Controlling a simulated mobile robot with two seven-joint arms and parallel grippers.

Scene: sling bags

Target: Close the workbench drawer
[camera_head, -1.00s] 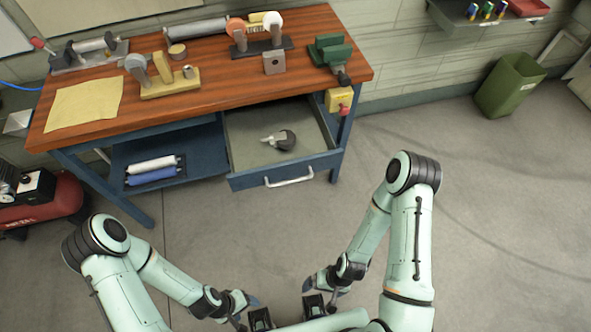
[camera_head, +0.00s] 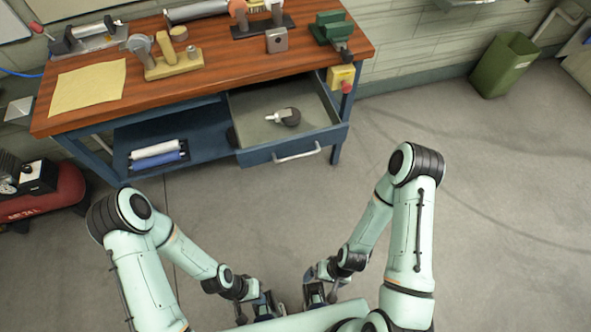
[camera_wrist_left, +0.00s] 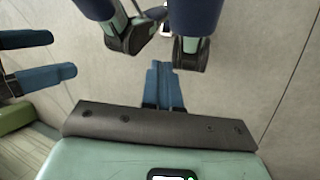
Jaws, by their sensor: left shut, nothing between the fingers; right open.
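The workbench drawer (camera_head: 255,108) is pulled out under the right part of the wooden worktop. Its blue front carries a pale bar handle (camera_head: 297,153). A dark round object with a pale stem (camera_head: 290,117) lies inside. My left gripper (camera_head: 263,304) is low in the head view, well apart from the drawer; its blue fingers (camera_wrist_left: 163,86) are together and empty in the left wrist view. My right gripper (camera_head: 314,287) is beside it to the right, open, also away from the drawer.
The workbench top (camera_head: 215,70) holds a vise (camera_head: 332,30), a yellow sheet (camera_head: 88,85) and tools. A lower shelf (camera_head: 190,132) holds white and blue rolls. A red tank (camera_head: 45,195) stands left, a green bin (camera_head: 507,65) right. Bare floor lies before the drawer.

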